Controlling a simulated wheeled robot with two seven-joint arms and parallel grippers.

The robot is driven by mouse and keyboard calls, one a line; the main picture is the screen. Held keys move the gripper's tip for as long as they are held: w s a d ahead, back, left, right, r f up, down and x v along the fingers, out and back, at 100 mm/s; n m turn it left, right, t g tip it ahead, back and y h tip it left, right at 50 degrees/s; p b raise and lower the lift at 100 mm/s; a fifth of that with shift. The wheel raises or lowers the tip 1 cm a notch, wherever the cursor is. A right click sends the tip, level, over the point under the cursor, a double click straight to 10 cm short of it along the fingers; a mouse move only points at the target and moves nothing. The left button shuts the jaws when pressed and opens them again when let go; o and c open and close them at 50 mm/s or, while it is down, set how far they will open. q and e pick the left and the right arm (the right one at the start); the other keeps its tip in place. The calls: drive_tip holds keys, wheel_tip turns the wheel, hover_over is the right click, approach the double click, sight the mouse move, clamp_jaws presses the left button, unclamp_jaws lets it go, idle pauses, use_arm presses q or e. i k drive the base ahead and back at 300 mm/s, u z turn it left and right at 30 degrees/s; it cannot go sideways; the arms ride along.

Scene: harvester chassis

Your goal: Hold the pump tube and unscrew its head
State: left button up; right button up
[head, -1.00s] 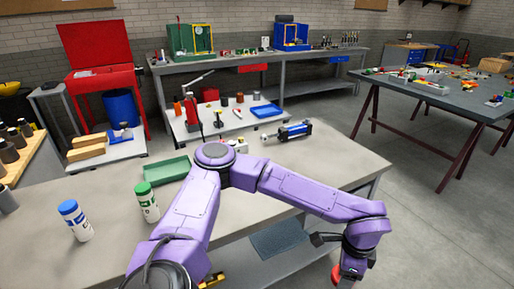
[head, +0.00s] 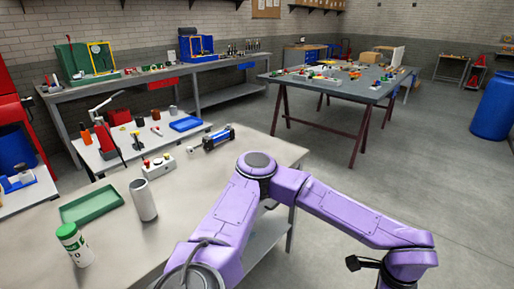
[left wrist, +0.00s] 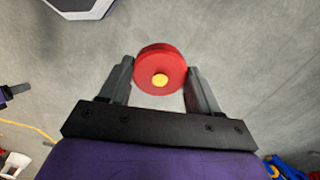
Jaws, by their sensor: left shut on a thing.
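In the left wrist view my left gripper (left wrist: 160,88) is shut on a red round piece (left wrist: 150,57) with a small yellow centre. It is seen nearly end-on, so its length is hidden. I cannot tell whether it is the pump tube or its head. Bare grey floor lies behind it. In the head view my purple left arm reaches to the right, and its gripper is below the frame's bottom edge. My right gripper is in neither view.
The near workbench (head: 115,245) carries a green-capped canister (head: 75,245), a pale cylinder (head: 143,200), a green tray (head: 92,205), a small button box (head: 158,168) and a blue-ended cylinder (head: 212,139). A dark trestle table (head: 335,87) stands beyond. Open floor lies right.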

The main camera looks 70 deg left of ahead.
sight(140, 194)
drive_tip(key=k, duration=1.15)
drive_tip(key=u, duration=1.95)
